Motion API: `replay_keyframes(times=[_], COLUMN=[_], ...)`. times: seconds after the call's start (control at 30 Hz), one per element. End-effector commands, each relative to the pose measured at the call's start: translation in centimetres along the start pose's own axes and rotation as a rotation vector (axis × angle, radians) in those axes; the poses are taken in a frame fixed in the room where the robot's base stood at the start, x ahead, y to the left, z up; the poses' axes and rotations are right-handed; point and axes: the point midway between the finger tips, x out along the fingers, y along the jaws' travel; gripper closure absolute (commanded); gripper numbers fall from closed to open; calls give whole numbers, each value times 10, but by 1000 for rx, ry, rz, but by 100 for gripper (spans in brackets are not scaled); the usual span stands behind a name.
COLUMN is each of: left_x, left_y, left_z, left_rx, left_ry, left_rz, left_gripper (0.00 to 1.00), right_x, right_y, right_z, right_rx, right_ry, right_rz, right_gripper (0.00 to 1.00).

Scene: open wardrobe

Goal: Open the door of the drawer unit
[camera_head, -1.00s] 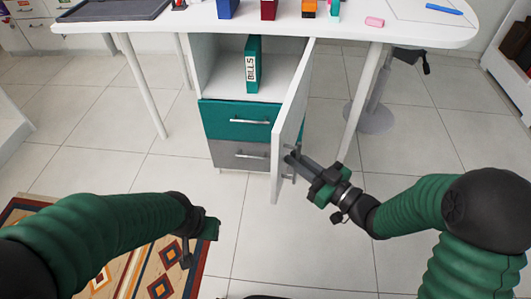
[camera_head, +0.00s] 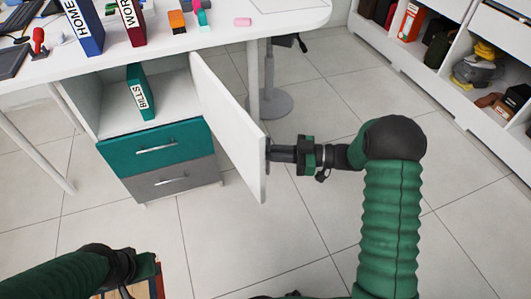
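The drawer unit (camera_head: 116,173) stands under the desk with a teal drawer (camera_head: 153,149) and a grey drawer (camera_head: 190,174) below an open compartment. Its white door (camera_head: 232,125) stands swung out to the right, with its inner face towards me. A teal binder marked BILLS (camera_head: 140,93) stands inside the compartment. My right gripper (camera_head: 270,152) is at the outer side of the door near its free edge, where the handle is mostly hidden. I cannot tell whether its fingers are closed on the handle. My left gripper (camera_head: 157,278) is low at the left, away from the unit, its fingers unclear.
The white desk top (camera_head: 215,30) above holds a blue binder (camera_head: 86,24), a dark red binder (camera_head: 131,20) and small items. White shelves (camera_head: 440,75) stand at the upper right.

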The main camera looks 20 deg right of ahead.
Motion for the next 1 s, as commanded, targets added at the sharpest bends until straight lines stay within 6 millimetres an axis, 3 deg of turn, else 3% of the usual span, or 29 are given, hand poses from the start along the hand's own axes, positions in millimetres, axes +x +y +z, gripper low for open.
replay_keyframes(times=[0.17, 0.2, 0.33, 0.67, 0.83, 1.0], left_x=[0, 0, 0, -1, -11, -23], left_y=[0, 0, 0, 0, 0, 0], left_z=[0, 0, 0, 0, -2, -5], left_rx=[0, 0, 0, 0, 0, 0], left_ry=[0, 0, 0, 0, 0, 0], left_rz=[0, 0, 0, 0, 0, 0], left_gripper=[64, 64, 64, 64, 64, 64], right_x=[1, 1, 1, -2, -30, -79], right_y=[1, 1, 1, 1, 1, 2], right_z=[-2, -2, -2, -1, -3, -4], right_rx=[-4, -4, -3, -2, -1, -1], right_ry=[5, 5, 4, 2, 1, 2], right_rz=[2, 2, 1, 2, 6, 6], right_gripper=[100, 84, 68, 68, 68, 68])
